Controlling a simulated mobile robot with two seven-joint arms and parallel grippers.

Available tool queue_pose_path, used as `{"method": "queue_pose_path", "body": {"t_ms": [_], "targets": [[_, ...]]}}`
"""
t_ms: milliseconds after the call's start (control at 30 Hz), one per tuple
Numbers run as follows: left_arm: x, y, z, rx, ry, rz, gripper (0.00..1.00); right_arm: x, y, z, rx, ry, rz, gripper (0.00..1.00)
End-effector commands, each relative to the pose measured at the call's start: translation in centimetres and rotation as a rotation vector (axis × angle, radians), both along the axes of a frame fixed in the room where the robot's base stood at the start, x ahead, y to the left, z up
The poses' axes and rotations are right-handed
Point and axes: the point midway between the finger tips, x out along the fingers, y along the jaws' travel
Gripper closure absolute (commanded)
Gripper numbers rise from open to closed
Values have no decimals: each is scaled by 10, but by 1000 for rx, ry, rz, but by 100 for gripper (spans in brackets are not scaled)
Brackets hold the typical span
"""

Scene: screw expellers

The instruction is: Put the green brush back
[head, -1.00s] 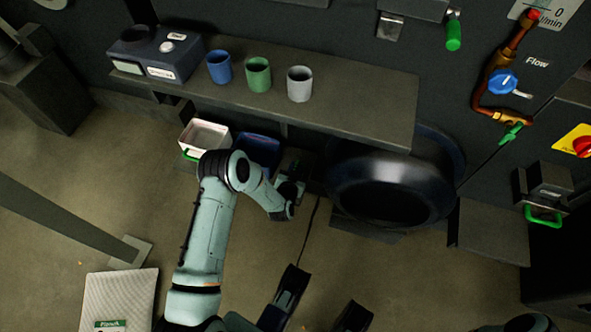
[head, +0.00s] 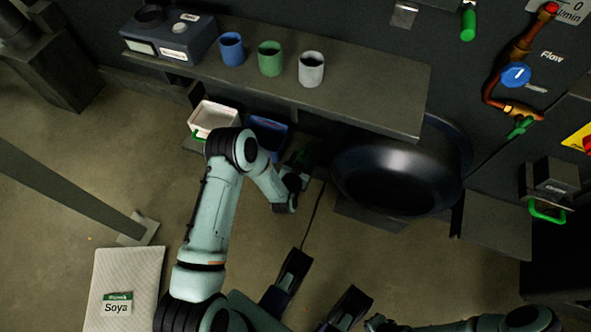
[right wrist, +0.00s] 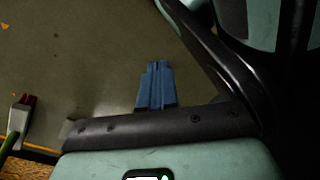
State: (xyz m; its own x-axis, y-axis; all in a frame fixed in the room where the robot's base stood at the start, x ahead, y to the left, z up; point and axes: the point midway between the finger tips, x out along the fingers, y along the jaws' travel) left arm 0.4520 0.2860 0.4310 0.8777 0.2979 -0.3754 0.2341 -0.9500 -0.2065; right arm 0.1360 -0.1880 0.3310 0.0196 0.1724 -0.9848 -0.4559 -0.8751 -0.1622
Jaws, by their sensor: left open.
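My left gripper (head: 299,170) is low under the front of the shelf, right of the blue bin (head: 270,127). Its jaws are open, but the fingertips are small and dark. A dark green shape (head: 306,156) shows beside the fingers; I cannot tell whether it is the green brush or whether they touch it. In the right wrist view, a tool with a green handle, grey middle and red end (right wrist: 19,116) lies at the lower left edge, partly cut off. It may be a brush.
The shelf (head: 380,95) carries a blue, a green and a grey cup and a blue box. A white bin (head: 212,119) stands below it. A large dark round vessel (head: 395,180) is right of the left gripper. A Soya sack (head: 145,272) lies at lower left.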

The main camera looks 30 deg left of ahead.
Motion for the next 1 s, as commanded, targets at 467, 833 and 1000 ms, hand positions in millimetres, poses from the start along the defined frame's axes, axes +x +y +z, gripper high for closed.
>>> {"method": "queue_pose_path", "body": {"t_ms": [467,833,1000], "targets": [[-71,-24,29,-5,6,-1,52,49,7,39,-9,-165,13,100],[-180,-73,-48,-496,547,46,52,51,7,40,-10,-171,13,100],[-244,-97,-60,-681,808,128,52,51,7,40,-10,-170,12,100]]}}
